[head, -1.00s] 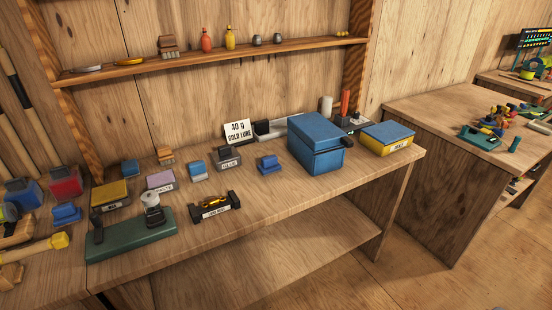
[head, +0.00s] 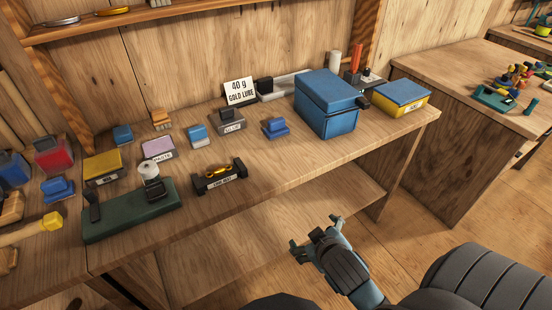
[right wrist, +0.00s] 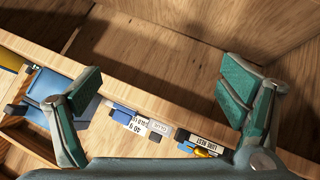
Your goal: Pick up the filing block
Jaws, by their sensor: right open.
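No block is marked as the filing block, so I cannot tell which one it is. Candidates on the bench (head: 215,215) are a blue stepped block (head: 275,127) left of the blue box, small blue blocks (head: 123,134) (head: 197,135) further left, and a wooden block with an orange top (head: 160,119). My right gripper (head: 316,236) is open and empty in front of the bench, below its front edge. In the right wrist view its two fingers (right wrist: 160,92) are wide apart with nothing between them. My left gripper is not in view.
A blue box (head: 327,105) and a yellow-blue box (head: 402,97) stand at the bench's right end. A lure rest (head: 220,178) lies near the front edge, left of my gripper. A green-based tool (head: 130,212) stands further left. A lower shelf (head: 250,215) runs underneath.

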